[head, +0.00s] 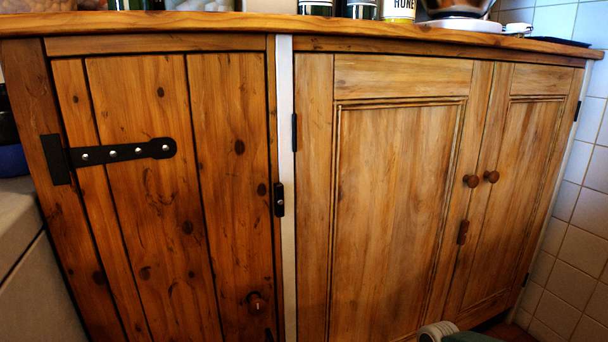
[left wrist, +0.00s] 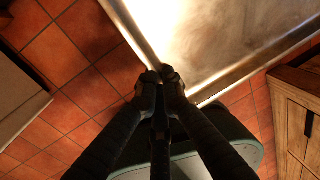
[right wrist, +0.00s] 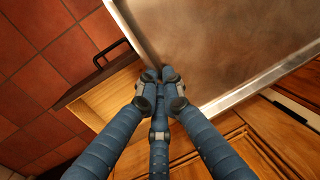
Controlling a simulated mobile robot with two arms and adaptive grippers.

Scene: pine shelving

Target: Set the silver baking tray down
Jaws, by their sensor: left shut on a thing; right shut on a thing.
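The silver baking tray (left wrist: 225,45) fills the upper right of the left wrist view, its raised rim running to the gripper. My left gripper (left wrist: 161,76) is shut on that rim. The tray (right wrist: 220,45) also fills the upper right of the right wrist view, and its surface looks bare. My right gripper (right wrist: 160,75) is shut on a part of its rim near a corner. The tray is held above the tiled floor. Neither the tray nor the grippers show in the head view.
Pine cupboards (head: 400,190) with shut doors stand ahead under a wooden worktop (head: 250,22) holding several jars. Red floor tiles (left wrist: 60,50) are clear at left.

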